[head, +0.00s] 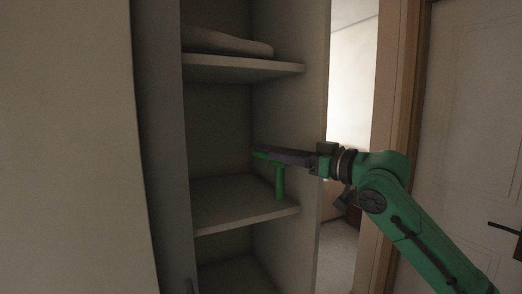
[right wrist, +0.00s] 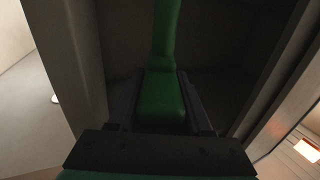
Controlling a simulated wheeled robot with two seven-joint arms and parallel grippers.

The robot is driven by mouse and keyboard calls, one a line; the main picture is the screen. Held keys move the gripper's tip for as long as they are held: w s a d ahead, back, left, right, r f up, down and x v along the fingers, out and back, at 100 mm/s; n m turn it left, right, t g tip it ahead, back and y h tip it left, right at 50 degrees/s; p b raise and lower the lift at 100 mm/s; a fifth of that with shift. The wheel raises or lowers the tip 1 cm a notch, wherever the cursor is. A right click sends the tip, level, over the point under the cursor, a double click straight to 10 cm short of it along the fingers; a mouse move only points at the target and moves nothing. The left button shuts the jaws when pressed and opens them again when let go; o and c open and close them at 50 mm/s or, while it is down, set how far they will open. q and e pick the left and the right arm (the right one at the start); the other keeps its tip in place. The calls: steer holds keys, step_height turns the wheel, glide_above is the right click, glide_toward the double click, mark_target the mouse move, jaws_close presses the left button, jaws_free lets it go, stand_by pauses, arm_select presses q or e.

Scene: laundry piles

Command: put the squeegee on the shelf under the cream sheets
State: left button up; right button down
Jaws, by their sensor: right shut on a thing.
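The green squeegee (head: 279,181) is inside the tall cabinet, over the middle shelf (head: 240,203). Its handle hangs down near the right side of that shelf; I cannot tell whether its lower end touches the board. My right gripper (head: 290,157) is shut on the squeegee's top part. In the right wrist view the green squeegee (right wrist: 164,95) sits between the fingers (right wrist: 160,105). The cream sheets (head: 228,42) lie folded on the shelf above (head: 240,67). My left gripper is not in view.
The cabinet's right wall (head: 291,120) stands close beside the squeegee and my right gripper. The rest of the middle shelf looks bare. Another compartment (head: 235,275) lies below. A door (head: 470,130) with a dark handle is at the far right.

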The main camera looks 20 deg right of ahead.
mark_target(264, 151)
steer(key=p+x, duration=0.1)
steer(key=x, duration=0.2)
steer(key=p+x, duration=0.2)
steer(key=x, duration=0.1)
steer(key=shift+w+a+r, duration=0.15)
steer(key=shift+w+r, duration=0.05)
steer(key=shift+w, duration=0.05)
steer(key=shift+w+a+f, duration=0.15)
steer(key=shift+w+f, duration=0.05)
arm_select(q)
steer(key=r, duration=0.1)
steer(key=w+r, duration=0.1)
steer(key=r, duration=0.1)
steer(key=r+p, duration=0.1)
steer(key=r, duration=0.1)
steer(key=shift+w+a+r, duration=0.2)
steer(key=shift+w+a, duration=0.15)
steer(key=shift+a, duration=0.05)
arm_select(e)
step_height(264, 151, down, 4)
steer(key=shift+r, duration=0.2)
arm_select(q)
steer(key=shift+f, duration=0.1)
arm_select(e)
steer(key=c, duration=0.6)
jaws_free()
steer(key=shift+f, duration=0.1)
